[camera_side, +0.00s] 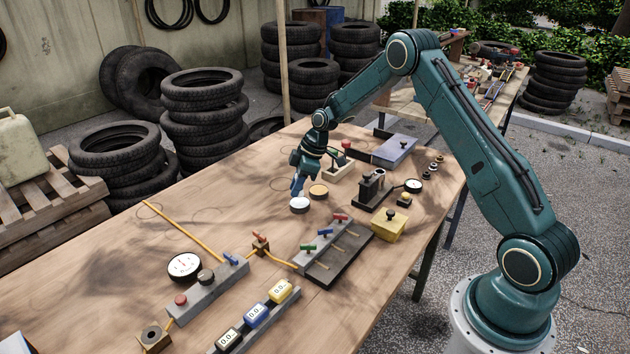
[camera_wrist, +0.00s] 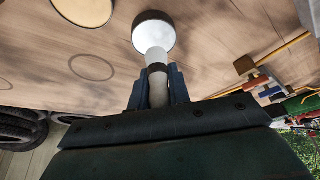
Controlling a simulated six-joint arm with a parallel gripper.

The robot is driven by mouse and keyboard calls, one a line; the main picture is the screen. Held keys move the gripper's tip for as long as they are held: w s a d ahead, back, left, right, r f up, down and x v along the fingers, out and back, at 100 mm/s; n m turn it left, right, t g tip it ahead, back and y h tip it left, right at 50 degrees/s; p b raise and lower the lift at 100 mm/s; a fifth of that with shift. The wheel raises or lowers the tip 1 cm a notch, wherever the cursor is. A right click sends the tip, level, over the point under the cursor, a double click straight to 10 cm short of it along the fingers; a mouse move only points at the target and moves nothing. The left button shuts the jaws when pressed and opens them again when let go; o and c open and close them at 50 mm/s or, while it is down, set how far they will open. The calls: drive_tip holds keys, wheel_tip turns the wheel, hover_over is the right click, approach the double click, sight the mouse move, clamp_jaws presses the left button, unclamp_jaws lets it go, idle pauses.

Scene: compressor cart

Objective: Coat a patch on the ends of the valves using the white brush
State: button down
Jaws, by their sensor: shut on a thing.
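My gripper (camera_side: 297,186) is shut on the white brush (camera_wrist: 156,58), a pale stick with a dark band, held between the fingertips (camera_wrist: 158,86) in the wrist view. The brush's far end is at a round dish of white stuff (camera_side: 299,204), which also shows in the wrist view (camera_wrist: 153,34). I cannot tell whether it touches the white stuff. A valve block (camera_side: 322,245) has red, green and blue handles, with thin tan stems lying over a dark tray (camera_side: 342,255). The valves show partly at the right of the wrist view (camera_wrist: 270,88).
A dish of amber stuff (camera_side: 318,191) stands just beyond the white one. A wooden holder (camera_side: 341,172), a dark fixture (camera_side: 375,188) and a yellow box (camera_side: 389,224) stand to the right. A gauge (camera_side: 184,266) and a grey block (camera_side: 208,291) lie front left. The table's left middle is mostly clear.

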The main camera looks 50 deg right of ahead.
drive_tip(key=shift+r, duration=2.2)
drive_tip(key=s+a+r+m+t+h, duration=0.1)
drive_tip(key=s+a+r+m+h, duration=0.1)
drive_tip(key=s+a+m, duration=0.7)
drive_tip(key=s+a+h, duration=0.1)
drive_tip(key=s+a, duration=0.1)
drive_tip(key=a, duration=0.1)
drive_tip(key=shift+a+r, duration=0.25)
drive_tip(key=shift+r, duration=0.1)
drive_tip(key=shift+d, duration=0.15)
